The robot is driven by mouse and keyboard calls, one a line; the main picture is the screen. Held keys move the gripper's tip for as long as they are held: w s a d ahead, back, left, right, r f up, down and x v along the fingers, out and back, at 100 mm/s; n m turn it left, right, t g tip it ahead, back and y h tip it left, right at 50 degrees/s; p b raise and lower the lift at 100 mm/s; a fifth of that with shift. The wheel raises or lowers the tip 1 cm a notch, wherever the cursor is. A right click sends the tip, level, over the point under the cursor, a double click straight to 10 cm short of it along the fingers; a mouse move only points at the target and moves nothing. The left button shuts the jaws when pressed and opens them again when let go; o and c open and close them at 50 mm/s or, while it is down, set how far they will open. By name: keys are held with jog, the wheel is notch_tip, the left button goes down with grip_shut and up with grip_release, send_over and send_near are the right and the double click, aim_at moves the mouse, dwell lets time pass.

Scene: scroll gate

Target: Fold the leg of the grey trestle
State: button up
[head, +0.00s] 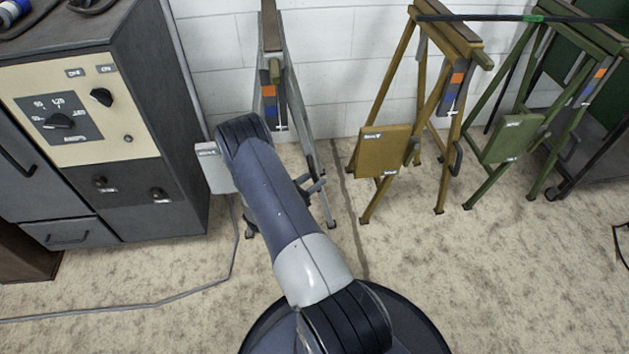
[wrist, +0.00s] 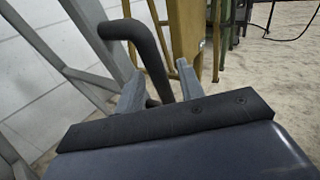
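The grey trestle (head: 299,122) stands against the white wall in the head view, partly hidden behind my arm. A grey plate (head: 214,168) with a label shows at its left side. In the wrist view, a grey bar of the trestle (wrist: 55,52) runs down the left side. A dark bent handle (wrist: 150,48) reaches in front of it. My gripper (wrist: 160,84) is open, with one finger on each side of the handle's lower part. A gap shows beside the right finger. Whether the left finger touches the handle, I cannot tell.
A yellow trestle (head: 436,100) and a green trestle (head: 566,85) stand to the right. A dark cabinet (head: 150,80) with knobs stands close on the left. A cable (head: 180,292) lies on the carpet at left. The carpet at front right is clear.

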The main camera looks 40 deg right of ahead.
jog(key=shift+d, duration=0.4)
jog(key=shift+c, duration=0.3)
grip_shut()
